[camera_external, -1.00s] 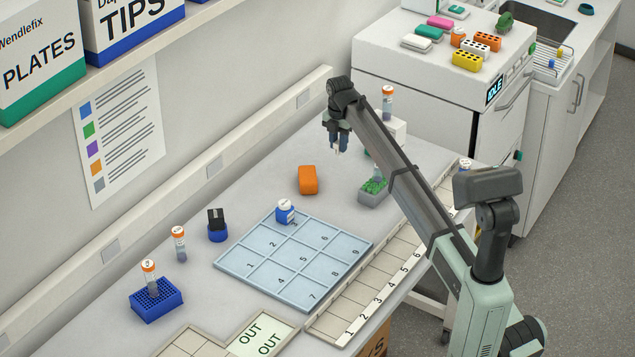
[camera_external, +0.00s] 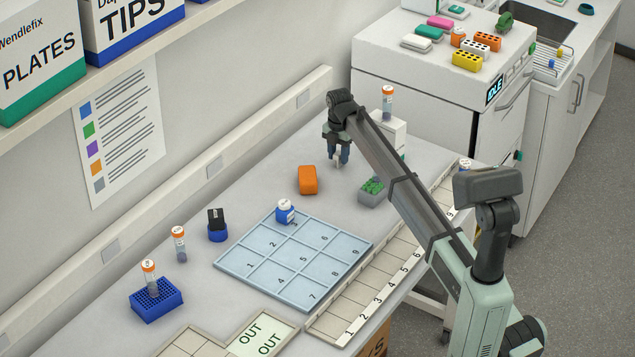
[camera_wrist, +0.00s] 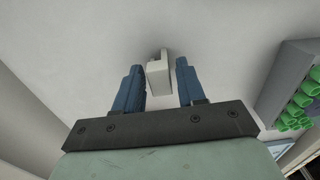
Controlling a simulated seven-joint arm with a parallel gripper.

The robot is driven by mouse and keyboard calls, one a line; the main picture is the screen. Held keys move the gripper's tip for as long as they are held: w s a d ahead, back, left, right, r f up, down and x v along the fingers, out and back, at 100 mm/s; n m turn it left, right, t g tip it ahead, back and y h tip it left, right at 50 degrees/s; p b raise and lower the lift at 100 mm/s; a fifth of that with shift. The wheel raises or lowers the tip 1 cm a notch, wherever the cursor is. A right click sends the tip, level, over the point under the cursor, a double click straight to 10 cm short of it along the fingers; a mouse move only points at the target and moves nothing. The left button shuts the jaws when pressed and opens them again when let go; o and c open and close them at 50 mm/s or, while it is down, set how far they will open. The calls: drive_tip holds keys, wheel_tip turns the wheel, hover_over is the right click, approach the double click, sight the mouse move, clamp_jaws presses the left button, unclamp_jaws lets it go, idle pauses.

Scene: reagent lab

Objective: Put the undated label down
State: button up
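A small whitish block, apparently the label (camera_wrist: 157,74), is between my two blue fingers in the wrist view, near their tips. Thin gaps seem to show beside it, so finger contact is hard to judge. My gripper (camera_external: 338,160) points down over the bench behind the grey rack in the external view, with a whitish bit at its fingertips; it also shows in the wrist view (camera_wrist: 158,75). Any writing on the label is not readable, and whether it touches the bench is unclear.
A grey rack with green contents (camera_external: 371,191) is close to the right of my gripper. An orange block (camera_external: 307,180) lies to its left. A white stand (camera_external: 391,133) with a tube is behind. A blue numbered tray (camera_external: 262,262) lies nearer, holding a blue bottle (camera_external: 285,211).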

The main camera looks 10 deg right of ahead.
sight(338, 153)
drive_tip(key=shift+o, duration=1)
drive_tip(key=shift+r, duration=0.15)
wheel_tip(338, 153, up, 12)
